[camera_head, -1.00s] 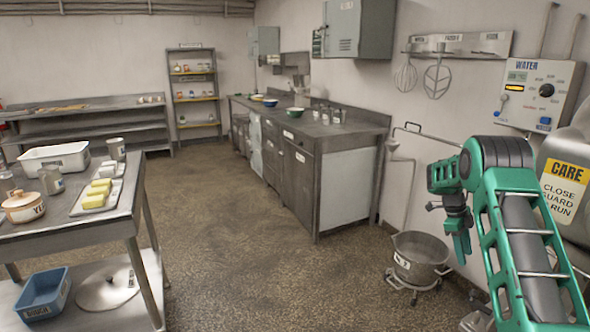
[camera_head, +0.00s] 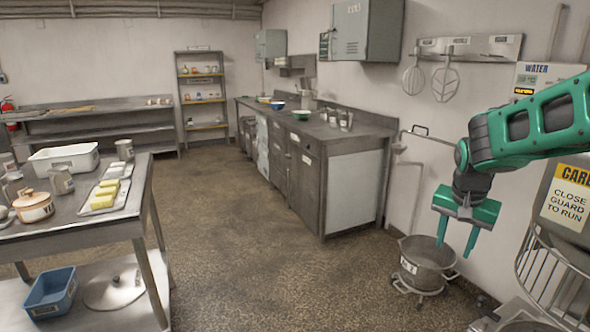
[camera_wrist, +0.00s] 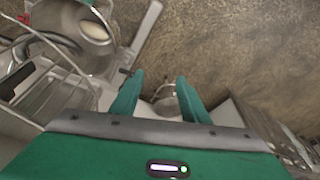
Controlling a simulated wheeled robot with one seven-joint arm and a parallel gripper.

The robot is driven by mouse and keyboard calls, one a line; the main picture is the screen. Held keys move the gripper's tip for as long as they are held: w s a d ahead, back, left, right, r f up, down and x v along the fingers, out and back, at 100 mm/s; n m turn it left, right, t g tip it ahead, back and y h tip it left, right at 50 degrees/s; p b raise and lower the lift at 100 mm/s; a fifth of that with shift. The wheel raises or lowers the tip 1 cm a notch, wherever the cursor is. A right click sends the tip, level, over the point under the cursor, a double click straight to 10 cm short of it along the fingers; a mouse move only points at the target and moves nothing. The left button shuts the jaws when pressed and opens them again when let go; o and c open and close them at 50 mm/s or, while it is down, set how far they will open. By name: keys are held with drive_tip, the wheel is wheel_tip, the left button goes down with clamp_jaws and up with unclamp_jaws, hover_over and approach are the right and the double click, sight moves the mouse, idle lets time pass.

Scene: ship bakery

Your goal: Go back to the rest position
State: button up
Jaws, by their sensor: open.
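My gripper (camera_head: 457,243) is in the right part of the head view, at the end of my green arm. It points down with its two fingers apart and nothing between them. It appears in front of the wheeled metal pot (camera_head: 426,262) by the wall. In the wrist view the two green fingers (camera_wrist: 158,98) are spread, with a pot seen beyond them over the brown floor.
A machine with a wire guard (camera_head: 548,272) and a CARE sign stands at the right, close to my arm. A steel table (camera_head: 85,237) with butter, jars and a white tub is at the left. A counter (camera_head: 320,142) runs along the wall. The middle floor is clear.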

drive_tip(key=s+a+n+t+y, duration=0.2)
drive_tip(key=s+a+n, duration=0.75)
drive_tip(key=s, duration=0.45)
drive_tip(key=s+d+f+m+g, duration=0.1)
drive_tip(key=s+d+m+g, duration=0.1)
drive_tip(key=s+d, duration=0.3)
drive_tip(key=s+d+f+m+g, duration=0.1)
drive_tip(key=s+d+m, duration=0.4)
drive_tip(key=s, duration=0.6)
drive_tip(key=shift+s+d+g, duration=0.3)
drive_tip(key=shift+d+g, duration=0.45)
drive_tip(key=shift+g, duration=0.15)
drive_tip(key=shift+c, duration=1.2)
